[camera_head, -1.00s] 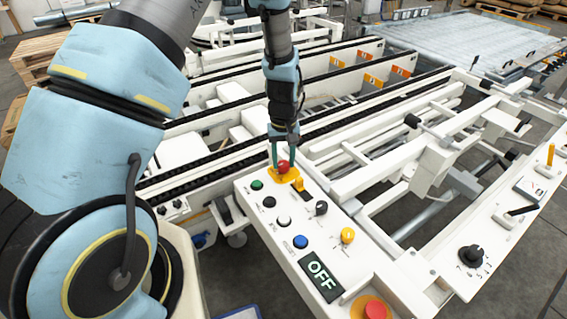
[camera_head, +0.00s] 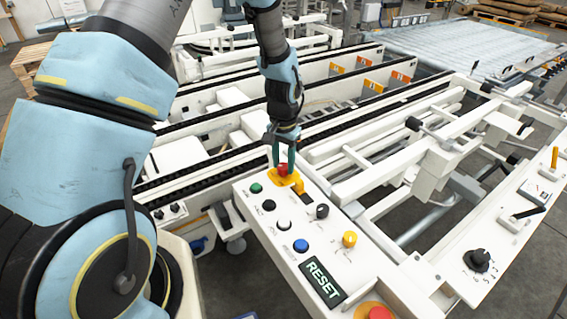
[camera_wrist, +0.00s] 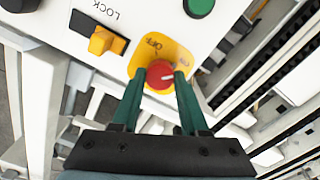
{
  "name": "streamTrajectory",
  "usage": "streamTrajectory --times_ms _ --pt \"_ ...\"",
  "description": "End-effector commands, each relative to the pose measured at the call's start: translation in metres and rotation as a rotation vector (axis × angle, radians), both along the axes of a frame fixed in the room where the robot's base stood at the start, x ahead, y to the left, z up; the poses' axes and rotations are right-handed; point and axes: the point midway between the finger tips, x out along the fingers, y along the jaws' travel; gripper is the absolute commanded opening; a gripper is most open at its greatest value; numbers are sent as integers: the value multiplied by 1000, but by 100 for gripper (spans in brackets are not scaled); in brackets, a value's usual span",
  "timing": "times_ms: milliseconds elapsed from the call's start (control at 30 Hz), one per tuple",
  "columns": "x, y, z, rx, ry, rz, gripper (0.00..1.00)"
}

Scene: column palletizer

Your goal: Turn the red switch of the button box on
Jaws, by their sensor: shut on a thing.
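The button box (camera_head: 262,212) is a long white panel in the middle of the head view. Its red switch (camera_head: 283,169) sits on a yellow plate at the far end. In the wrist view the red switch (camera_wrist: 158,74) is a round knob with a short white mark pointing right, away from the OFF label. My gripper (camera_head: 284,161) reaches down from above, its two green fingers shut on either side of the knob. The finger sides hide part of it. The dark display (camera_head: 321,281) on the box reads RESET.
Green (camera_head: 256,188), black, white and blue buttons line the box's left side. A yellow lock slider (camera_wrist: 106,41) is close beside the switch. A yellow knob (camera_head: 349,239) and a red emergency button (camera_head: 380,313) are nearer. White conveyor frames lie behind and to the right.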

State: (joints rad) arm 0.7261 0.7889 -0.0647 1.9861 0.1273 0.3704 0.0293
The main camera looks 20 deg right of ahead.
Motion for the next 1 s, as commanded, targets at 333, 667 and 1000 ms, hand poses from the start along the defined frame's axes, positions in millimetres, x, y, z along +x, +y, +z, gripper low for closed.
streamTrajectory --times_ms 333,667,1000 --pt "0 0 0 -1 -1 -27 0" --pt "0 0 0 0 0 -26 57" --pt "0 0 0 0 0 -24 74"
